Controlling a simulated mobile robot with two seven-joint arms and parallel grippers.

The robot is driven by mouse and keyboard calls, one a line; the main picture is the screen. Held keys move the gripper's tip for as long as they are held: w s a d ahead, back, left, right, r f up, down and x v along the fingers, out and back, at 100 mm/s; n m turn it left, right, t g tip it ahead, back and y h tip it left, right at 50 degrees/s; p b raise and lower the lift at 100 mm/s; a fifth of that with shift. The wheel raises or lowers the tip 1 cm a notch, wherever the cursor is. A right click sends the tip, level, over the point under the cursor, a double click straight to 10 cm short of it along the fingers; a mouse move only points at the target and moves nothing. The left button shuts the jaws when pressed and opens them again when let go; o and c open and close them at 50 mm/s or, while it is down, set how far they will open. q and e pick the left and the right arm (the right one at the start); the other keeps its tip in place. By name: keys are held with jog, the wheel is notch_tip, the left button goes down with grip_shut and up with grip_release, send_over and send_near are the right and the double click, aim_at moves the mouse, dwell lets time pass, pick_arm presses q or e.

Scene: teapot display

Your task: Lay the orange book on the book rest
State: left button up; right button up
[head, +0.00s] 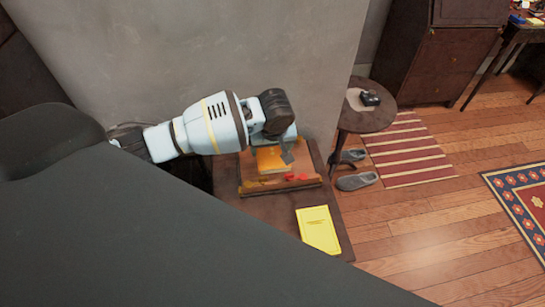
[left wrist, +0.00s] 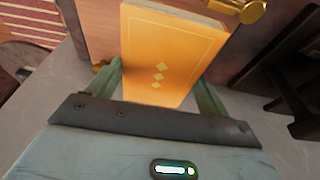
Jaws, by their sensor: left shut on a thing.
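The orange book (head: 270,161) is in front of the wooden book rest (head: 311,158), over its sloping board. I cannot tell whether it touches the board. In the left wrist view the orange book (left wrist: 165,50), with small pale diamonds on its cover, sits between the green fingers of my left gripper (left wrist: 160,85), which is shut on it. In the head view my left gripper (head: 284,143) is at the book's upper right, partly hiding it. My right gripper is not in view.
A yellow book (head: 318,229) lies on the dark table (head: 270,207) in front of the rest. Small red pieces (head: 297,177) show by the rest's ledge. A grey wall (head: 220,60) rises behind. A round side table (head: 372,121) and grey slippers (head: 356,182) are to the right.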

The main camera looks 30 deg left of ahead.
aim_at(272, 158)
pick_arm(q)
jog(key=shift+f+b, duration=0.35)
jog(key=shift+f, duration=2.15)
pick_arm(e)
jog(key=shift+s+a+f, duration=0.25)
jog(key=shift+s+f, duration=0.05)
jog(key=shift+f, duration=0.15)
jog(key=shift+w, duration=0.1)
pick_arm(q)
jog(key=o, duration=1)
jog(key=shift+f, duration=0.1)
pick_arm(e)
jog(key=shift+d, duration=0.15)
pick_arm(q)
jog(key=p+v, duration=0.2)
jog(key=v, duration=0.9)
jog(key=shift+w, duration=0.1)
jog(key=shift+s+d+r, duration=0.1)
jog(key=shift+s+r, duration=0.1)
jog(key=shift+r, duration=0.4)
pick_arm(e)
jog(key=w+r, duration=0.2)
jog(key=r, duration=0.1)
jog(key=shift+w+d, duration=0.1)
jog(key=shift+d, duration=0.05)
